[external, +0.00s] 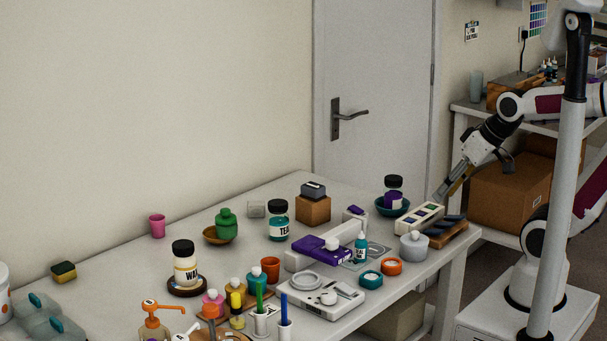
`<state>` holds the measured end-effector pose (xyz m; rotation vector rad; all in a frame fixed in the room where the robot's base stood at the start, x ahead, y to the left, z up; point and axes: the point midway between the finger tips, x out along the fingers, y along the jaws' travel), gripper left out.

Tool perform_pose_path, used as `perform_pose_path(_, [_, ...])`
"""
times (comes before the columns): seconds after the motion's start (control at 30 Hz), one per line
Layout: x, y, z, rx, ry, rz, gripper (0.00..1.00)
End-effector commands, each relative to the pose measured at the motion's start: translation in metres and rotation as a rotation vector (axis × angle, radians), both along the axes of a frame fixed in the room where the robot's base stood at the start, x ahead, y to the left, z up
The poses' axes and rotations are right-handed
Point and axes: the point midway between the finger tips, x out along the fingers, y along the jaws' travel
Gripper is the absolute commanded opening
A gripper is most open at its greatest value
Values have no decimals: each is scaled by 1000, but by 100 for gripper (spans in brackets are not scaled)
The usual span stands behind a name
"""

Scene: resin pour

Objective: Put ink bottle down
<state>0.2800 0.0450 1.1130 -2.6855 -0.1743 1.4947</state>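My gripper (444,192) points down and left over the right end of the table, near the white box of coloured squares. Its fingertips are small and dark here, so I cannot tell whether they are open or shut, and I see no bottle between them. A small teal bottle with a cap (361,246), probably the ink bottle, stands upright on a pale green mat (381,253), left of and apart from my gripper.
A white box of coloured squares (409,225) and a wooden board (458,237) with dark pieces lie below my gripper. The table's back left is clearer.

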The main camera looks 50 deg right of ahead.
Motion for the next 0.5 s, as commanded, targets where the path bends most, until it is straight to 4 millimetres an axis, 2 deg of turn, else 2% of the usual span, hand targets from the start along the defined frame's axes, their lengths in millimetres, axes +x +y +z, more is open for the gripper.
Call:
perform_pose_path(0.1, [-20,-26,1,-64,30,-36,37])
perform_pose_path(0.2, [-31,-39,1,-96,50,-56,37])
perform_pose_path(0.5, [-37,-46,0,-114,64,-66,37])
